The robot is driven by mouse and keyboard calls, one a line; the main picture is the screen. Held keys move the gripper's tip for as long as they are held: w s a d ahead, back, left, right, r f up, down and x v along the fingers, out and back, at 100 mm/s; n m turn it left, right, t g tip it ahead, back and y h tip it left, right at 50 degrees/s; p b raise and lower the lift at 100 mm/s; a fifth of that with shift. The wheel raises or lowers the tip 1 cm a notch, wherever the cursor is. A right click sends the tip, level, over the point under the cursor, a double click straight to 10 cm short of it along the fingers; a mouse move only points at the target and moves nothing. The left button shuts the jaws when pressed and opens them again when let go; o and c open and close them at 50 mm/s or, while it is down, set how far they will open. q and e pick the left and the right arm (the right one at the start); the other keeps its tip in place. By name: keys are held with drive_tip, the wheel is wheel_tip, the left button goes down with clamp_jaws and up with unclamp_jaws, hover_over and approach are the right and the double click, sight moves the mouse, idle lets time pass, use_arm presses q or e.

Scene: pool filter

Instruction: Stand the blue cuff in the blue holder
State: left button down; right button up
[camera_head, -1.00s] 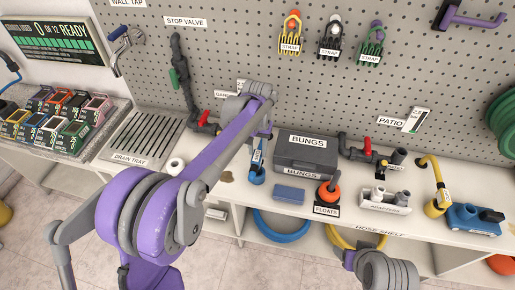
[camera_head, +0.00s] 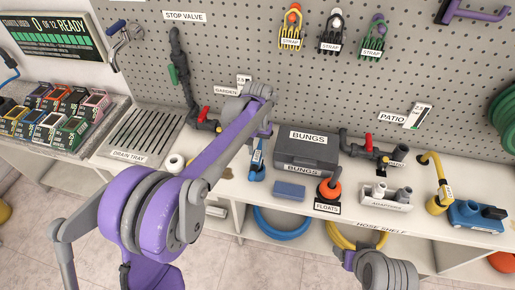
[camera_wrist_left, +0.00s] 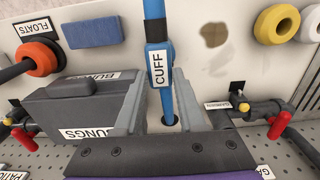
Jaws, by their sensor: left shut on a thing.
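The blue cuff (camera_wrist_left: 158,70), with a white CUFF label, is between the two fingers of my left gripper (camera_wrist_left: 157,92), which is shut on it. In the head view the blue cuff (camera_head: 257,158) shows beneath the left gripper (camera_head: 262,138), upright or nearly so, left of the bungs case. A wider round blue piece (camera_head: 256,176), which looks like the blue holder, is at its foot. I cannot tell whether the cuff is seated.
The dark bungs case (camera_head: 306,153) stands close right of the left gripper. A blue block (camera_head: 289,190) and an orange float (camera_head: 330,189) are in front of it. A pipe with a red valve (camera_head: 205,117) is at left, against the pegboard (camera_head: 240,50).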

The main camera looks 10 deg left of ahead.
sight(257, 153)
use_arm(q)
drive_tip(key=shift+f+b, duration=0.9)
drive_tip(key=shift+f, duration=0.7)
drive_tip(key=shift+c, duration=2.1)
unclamp_jaws()
drive_tip(key=shift+r+p, duration=1.45)
drive_tip(key=shift+r, duration=1.15)
